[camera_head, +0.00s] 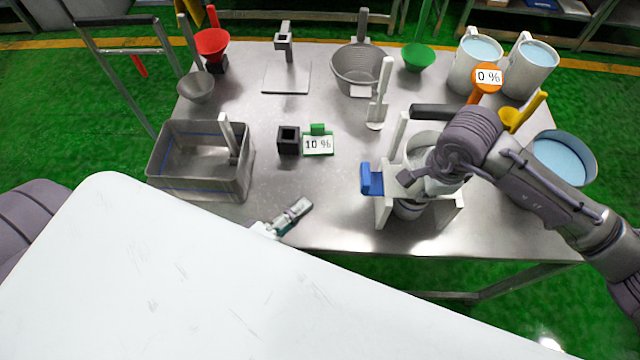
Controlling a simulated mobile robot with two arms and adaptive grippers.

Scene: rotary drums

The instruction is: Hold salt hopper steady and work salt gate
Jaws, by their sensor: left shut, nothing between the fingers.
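The salt hopper appears to be the pale round vessel (422,143) in a white stand (383,212) at the right of the table. A blue piece (371,180), which looks like the salt gate, sticks out on the stand's left side. A round container (408,209) shows under the stand. My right gripper (408,178) is at the hopper from the right; my wrist covers much of the hopper, and I cannot tell whether the fingers grip it. My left gripper (304,206) is shut and empty near the table's front edge, left of the stand and apart from it.
A grey metal bin (200,196) stands at the left. A black square holder (288,140) and a green "10 %" sign (318,145) are mid-table. A grey bucket (358,70), white jugs (478,66) and a blue-filled bowl (562,158) line the back and right. Table between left gripper and stand is clear.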

